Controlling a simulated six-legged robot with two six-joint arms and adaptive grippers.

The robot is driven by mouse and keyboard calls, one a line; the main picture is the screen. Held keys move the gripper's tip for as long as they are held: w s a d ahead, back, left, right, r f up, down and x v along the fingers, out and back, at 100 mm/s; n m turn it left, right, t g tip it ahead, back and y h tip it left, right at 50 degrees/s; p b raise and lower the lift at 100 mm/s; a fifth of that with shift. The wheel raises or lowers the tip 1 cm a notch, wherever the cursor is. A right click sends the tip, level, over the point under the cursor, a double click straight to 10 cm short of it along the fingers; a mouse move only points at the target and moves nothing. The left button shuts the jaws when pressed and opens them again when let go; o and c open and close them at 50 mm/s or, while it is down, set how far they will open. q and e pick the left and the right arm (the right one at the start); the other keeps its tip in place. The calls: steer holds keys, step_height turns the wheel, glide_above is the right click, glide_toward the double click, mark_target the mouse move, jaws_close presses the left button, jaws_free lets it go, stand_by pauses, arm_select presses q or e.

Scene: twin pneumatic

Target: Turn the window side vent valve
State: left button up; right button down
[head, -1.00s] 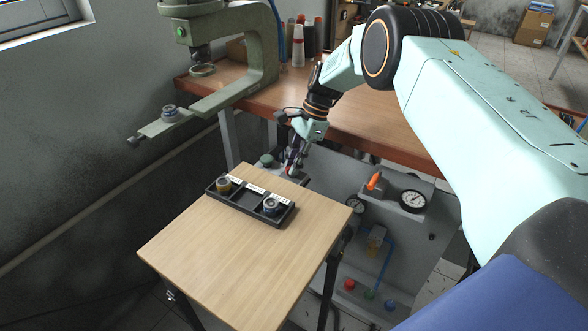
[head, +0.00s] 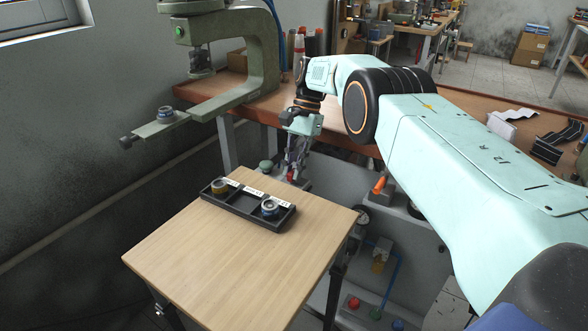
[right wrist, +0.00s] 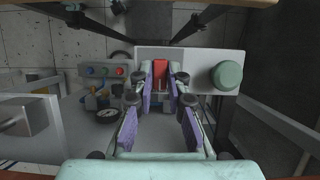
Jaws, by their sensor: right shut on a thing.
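A red valve handle (right wrist: 160,72) stands on a light grey panel (right wrist: 200,58), beside a round green knob (right wrist: 227,76), in the right wrist view. My right gripper (right wrist: 160,90) is shut on the red handle, with its purple-padded fingers on both sides of it. In the head view the right gripper (head: 292,170) reaches down behind the wooden table, and only a bit of red shows at its tips. The green knob (head: 266,165) stands to its left. An orange handle (head: 379,185) stands further right on the grey unit. My left gripper is not in view.
The small wooden table (head: 240,260) in front carries a black tray (head: 238,208) with two round parts. A green press (head: 262,50) stands at back left on the brown bench. Gauges and coloured buttons (head: 353,303) are on the grey unit.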

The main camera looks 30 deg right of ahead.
steer(key=shift+w+r, duration=0.1)
steer(key=shift+r, duration=0.05)
steer(key=c, duration=1.3)
jaws_free()
step_height(320, 180, up, 10)
steer(key=shift+f, duration=0.1)
